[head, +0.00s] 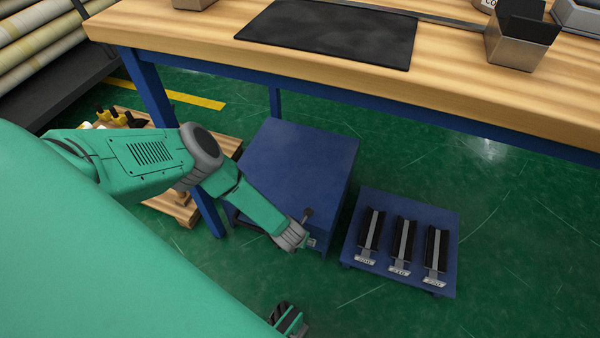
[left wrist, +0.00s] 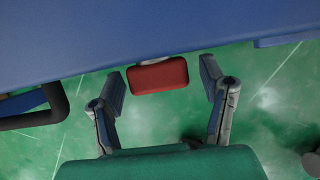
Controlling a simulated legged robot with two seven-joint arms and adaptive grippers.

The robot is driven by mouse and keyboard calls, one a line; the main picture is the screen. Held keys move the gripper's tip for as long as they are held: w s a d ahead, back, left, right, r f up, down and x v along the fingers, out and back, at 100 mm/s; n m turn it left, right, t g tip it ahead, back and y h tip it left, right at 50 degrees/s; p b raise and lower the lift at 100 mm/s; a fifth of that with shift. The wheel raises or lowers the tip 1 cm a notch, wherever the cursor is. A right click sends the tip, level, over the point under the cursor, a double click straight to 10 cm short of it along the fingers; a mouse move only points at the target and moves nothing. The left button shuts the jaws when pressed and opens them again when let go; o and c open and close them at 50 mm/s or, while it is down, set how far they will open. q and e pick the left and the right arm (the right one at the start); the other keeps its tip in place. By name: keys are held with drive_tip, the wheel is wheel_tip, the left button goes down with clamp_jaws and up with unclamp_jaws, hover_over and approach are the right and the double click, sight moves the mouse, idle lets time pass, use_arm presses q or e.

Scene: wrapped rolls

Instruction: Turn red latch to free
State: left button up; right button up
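The red latch (left wrist: 158,75) is a small rounded red block on a pale mount at the edge of a blue surface in the left wrist view. My left gripper (left wrist: 163,88) has its two fingers spread, one on each side of the latch, with gaps to both. In the head view my left gripper (head: 308,241) is low at the front right corner of the blue cabinet (head: 300,160), and the latch cannot be made out there. A green and dark part of mine, perhaps my right gripper (head: 291,321), shows at the bottom edge; its fingers are unclear.
A wooden workbench (head: 480,75) with a black mat (head: 330,32) overhangs the cabinet. A low blue stand (head: 385,262) with three dark labelled holders is to the right. A wooden pallet (head: 180,210) is at the left. The green floor in front is clear.

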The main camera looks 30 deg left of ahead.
idle(0.3)
use_arm(q)
drive_tip(key=v, duration=1.1)
drive_tip(key=shift+s+r, duration=0.2)
drive_tip(key=shift+r, duration=0.15)
drive_tip(key=shift+s, duration=0.1)
